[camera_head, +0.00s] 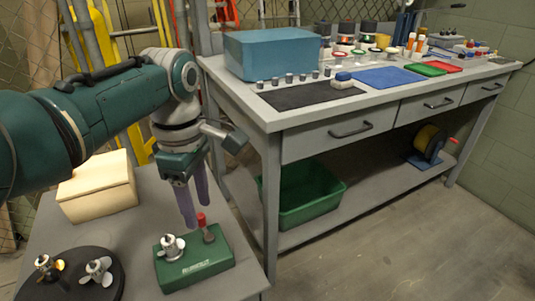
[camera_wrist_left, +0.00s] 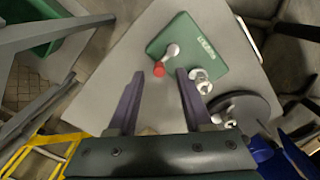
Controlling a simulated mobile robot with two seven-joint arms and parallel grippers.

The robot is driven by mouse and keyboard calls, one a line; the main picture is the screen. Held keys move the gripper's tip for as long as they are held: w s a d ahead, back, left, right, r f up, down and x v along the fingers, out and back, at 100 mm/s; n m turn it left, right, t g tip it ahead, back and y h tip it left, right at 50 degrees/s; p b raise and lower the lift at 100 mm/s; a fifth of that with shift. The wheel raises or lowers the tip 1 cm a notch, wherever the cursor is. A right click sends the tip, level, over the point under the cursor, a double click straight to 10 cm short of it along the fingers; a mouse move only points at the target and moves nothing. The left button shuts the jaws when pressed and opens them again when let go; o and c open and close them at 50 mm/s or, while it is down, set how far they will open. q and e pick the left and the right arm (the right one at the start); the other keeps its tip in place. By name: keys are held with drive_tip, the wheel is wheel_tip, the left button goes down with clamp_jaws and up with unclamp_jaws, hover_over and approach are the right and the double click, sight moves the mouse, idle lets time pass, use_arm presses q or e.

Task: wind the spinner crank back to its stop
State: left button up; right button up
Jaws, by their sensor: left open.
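The spinner is a green box (camera_head: 190,268) with a metal propeller (camera_head: 171,247) on its left part and a crank (camera_head: 208,234) with a red knob (camera_head: 201,219) on its right part. My left gripper (camera_head: 194,214) points down above the box, its purple fingers close beside the red knob. In the left wrist view the open fingers (camera_wrist_left: 160,74) lie either side of the red knob (camera_wrist_left: 159,69), with the crank arm (camera_wrist_left: 172,52) running up and right from it. I cannot tell whether the fingers touch the knob. My right gripper is not in view.
A dark round stand (camera_head: 106,262) with two propellers is left of the box. A tan box (camera_head: 98,189) sits behind on the same grey table (camera_head: 142,218). A workbench (camera_head: 290,113) with a blue box (camera_head: 272,53) and a green bin (camera_head: 312,203) stands to the right.

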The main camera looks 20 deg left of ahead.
sight(205, 228)
use_arm(q)
wheel_tip(205, 228, down, 2)
drive_tip(key=shift+f+b, duration=0.1)
drive_tip(key=shift+b, duration=0.2)
drive_tip(key=shift+c, duration=0.2)
clamp_jaws()
